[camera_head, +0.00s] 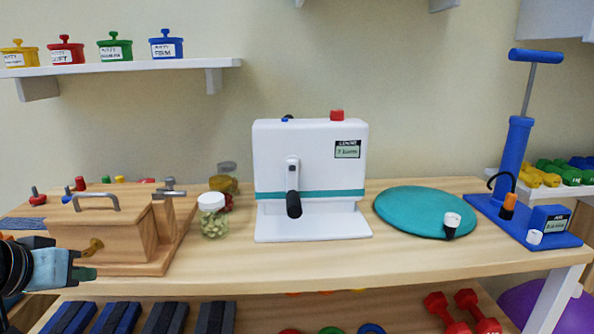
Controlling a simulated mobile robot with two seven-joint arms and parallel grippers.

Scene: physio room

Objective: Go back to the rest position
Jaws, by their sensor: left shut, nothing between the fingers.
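My left gripper (78,268) comes in from the lower left edge, in front of the wooden box (120,235) on the table. It is shut and holds nothing. Its tip overlaps the lower front of the box, close to a small brass fitting (93,246); I cannot tell whether it touches. My right gripper is not in view.
The wooden table (330,268) bears a jar with a white lid (212,215), a white machine with a black handle (310,160), a teal disc (420,210) and a blue pump (515,165). Below are dark blocks (165,318) and red dumbbells (470,308). The front strip is clear.

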